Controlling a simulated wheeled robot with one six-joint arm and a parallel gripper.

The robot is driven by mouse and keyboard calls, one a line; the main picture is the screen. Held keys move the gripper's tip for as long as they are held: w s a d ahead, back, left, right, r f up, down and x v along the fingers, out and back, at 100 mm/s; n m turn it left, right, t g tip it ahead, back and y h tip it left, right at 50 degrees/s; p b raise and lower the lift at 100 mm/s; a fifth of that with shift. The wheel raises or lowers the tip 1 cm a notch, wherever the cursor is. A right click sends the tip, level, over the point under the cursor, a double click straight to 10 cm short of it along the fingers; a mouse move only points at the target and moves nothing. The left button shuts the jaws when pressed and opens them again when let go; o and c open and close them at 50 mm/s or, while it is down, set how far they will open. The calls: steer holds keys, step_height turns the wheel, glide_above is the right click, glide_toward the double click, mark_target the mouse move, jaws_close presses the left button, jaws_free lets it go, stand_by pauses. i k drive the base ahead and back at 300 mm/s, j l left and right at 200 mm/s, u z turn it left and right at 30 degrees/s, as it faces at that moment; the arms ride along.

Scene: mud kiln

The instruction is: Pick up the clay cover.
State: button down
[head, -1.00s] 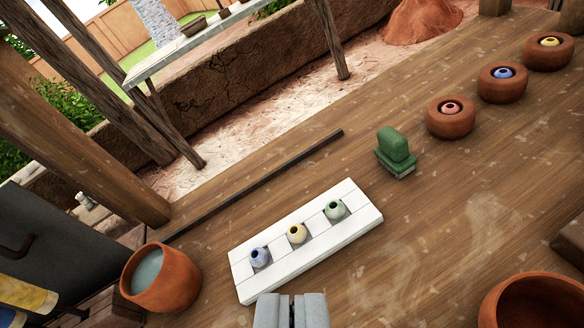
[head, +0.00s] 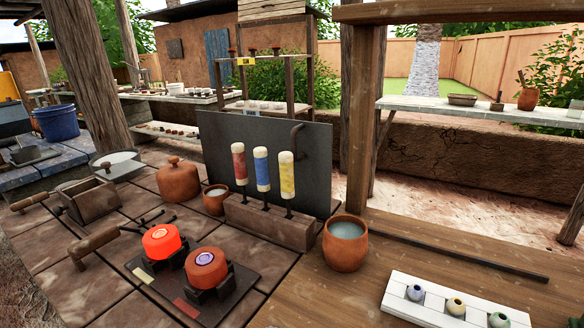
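The clay cover (head: 179,184) is likely the round terracotta dome with a small knob on top, at the left middle of the head view. It stands upright on the brown tiled surface, with nothing on it. My gripper is not in view in the present frame, so whether it is open or shut does not show.
A small clay cup (head: 215,201) stands right of the cover, and a grey-brown box (head: 90,203) left of it. In front are a glowing red piece (head: 162,242) and a clay piece (head: 206,269). Three coloured-handled tools stand in a block (head: 268,228) before a dark panel (head: 318,160).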

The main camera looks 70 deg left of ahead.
mark_target(178, 182)
steer(key=u, duration=2.45)
